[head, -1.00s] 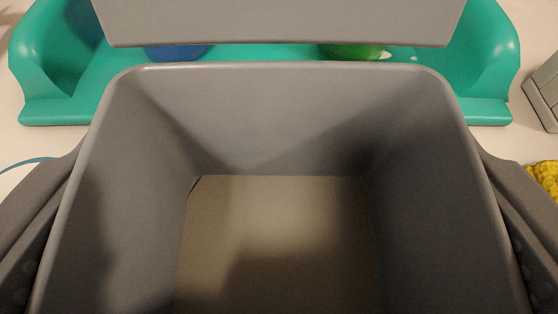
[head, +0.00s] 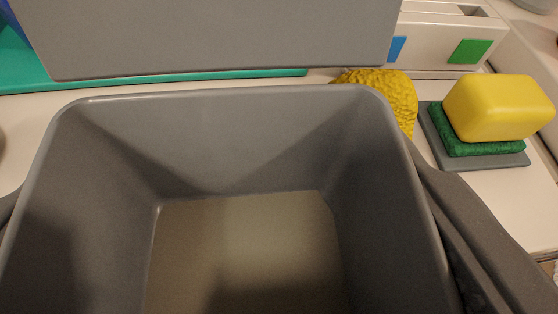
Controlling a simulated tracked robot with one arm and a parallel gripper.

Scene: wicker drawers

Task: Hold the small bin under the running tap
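The small bin (head: 235,135) is grey, open at the top and fills the lower left and middle of the view. I look down into it; its floor is beige and I see no object inside. A flat grey panel (head: 215,35), which looks like its raised lid, stands at its far side. My gripper (head: 218,190) has its dark fingers on either side of the bin, pressed along its outer walls, and appears shut on it. The left finger is mostly cut off by the picture edge. No tap or running water is in view.
A yellow sponge-like block (head: 497,107) lies on a green scrubber (head: 480,147) on a grey tray at right. A bumpy yellow thing (head: 385,90) is behind the bin. A pale box with blue and green squares (head: 445,40) stands at the back. A teal piece (head: 25,68) is at left.

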